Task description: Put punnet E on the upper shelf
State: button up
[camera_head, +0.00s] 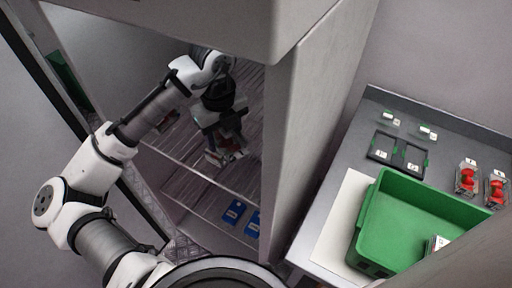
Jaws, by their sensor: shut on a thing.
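My gripper (222,150) is inside the open cabinet, reaching in over the slatted upper shelf (185,150). It is shut on a small clear punnet with some red in it (232,156), which I take to be punnet E, though its label cannot be read. The punnet is partly hidden by the gripper and hangs near the shelf's front edge. Whether it touches the shelf cannot be told from this view. Another small reddish item (168,117) shows further left on the shelf, partly behind my arm.
Blue cards (234,211) lie on the lower level. The cabinet's side wall (315,110) stands close right of my gripper. On the counter at right are a green crate (430,195) with a pale item inside, two punnets of red berries (467,176), and black frames (382,148).

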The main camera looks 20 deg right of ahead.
jog(key=p, duration=0.2)
send_near(257, 165)
jog(key=shift+w+a+f, duration=0.15)
jog(key=shift+f, duration=0.7)
notch_tip(257, 165, down, 4)
jog(key=shift+r+p, duration=0.1)
jog(key=shift+p, duration=1.05)
jog(key=shift+d+f, duration=0.2)
jog(key=shift+f, duration=0.2)
jog(key=shift+f, duration=0.1)
jog(key=shift+f, duration=0.15)
jog(key=o, duration=1)
